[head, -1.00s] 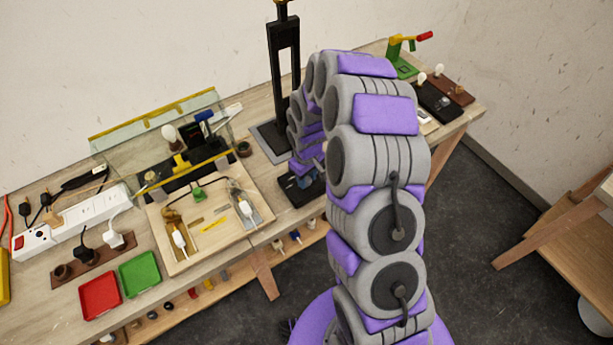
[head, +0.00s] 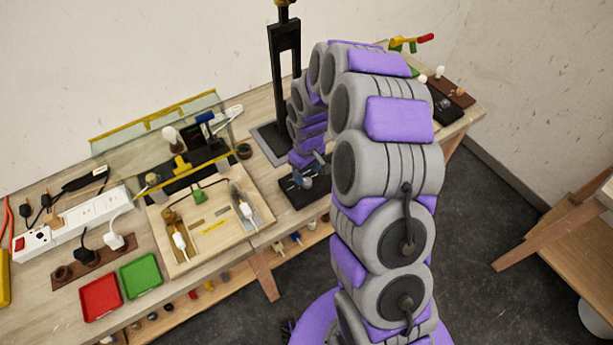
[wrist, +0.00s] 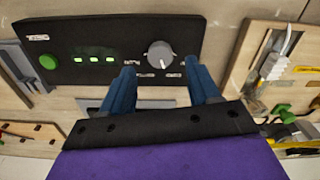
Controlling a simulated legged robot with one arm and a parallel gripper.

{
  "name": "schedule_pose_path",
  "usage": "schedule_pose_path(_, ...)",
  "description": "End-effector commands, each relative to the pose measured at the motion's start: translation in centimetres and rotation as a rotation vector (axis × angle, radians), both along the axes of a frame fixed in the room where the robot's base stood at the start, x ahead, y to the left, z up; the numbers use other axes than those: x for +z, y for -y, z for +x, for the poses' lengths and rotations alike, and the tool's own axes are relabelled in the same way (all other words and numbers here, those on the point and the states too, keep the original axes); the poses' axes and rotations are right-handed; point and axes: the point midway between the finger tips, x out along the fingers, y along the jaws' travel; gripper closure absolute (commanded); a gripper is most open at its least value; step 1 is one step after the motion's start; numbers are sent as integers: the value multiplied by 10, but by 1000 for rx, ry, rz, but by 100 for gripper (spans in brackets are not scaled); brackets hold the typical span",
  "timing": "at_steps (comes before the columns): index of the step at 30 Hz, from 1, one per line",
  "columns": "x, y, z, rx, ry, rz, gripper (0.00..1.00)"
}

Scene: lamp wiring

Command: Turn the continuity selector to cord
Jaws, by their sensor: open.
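The continuity selector is a grey round knob (wrist: 160,54) on a black panel (wrist: 85,60) in the wrist view. A pale mark shows on its face; the small labels around it are too blurred to read. My gripper (wrist: 162,68) is open, with one blue finger on each side of the knob. The fingers look apart from the knob, though their depth against it is hard to judge. In the head view my gripper (head: 304,177) is above the black panel (head: 292,197), and the knob cannot be made out there.
The panel also carries a green button (wrist: 48,62) and several lit green marks (wrist: 93,60). A wooden tray (head: 180,262) with wired parts lies left of it. A tall black stand (head: 285,75) rises behind. Red (head: 100,297) and green (head: 141,274) trays lie further left.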

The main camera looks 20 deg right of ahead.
Motion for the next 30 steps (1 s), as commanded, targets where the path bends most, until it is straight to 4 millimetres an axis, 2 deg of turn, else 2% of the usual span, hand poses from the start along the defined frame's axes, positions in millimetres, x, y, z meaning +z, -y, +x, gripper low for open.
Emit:
schedule_pose_path(1,14,0,1,-1,3,1,39)
schedule_pose_path(6,53,-1,1,0,4,0,39)
schedule_pose_path(15,111,-1,1,-1,3,1,39)
schedule_pose_path(21,129,-1,2,0,-1,0,39)
schedule_pose_path(30,132,-1,1,0,-2,0,39)
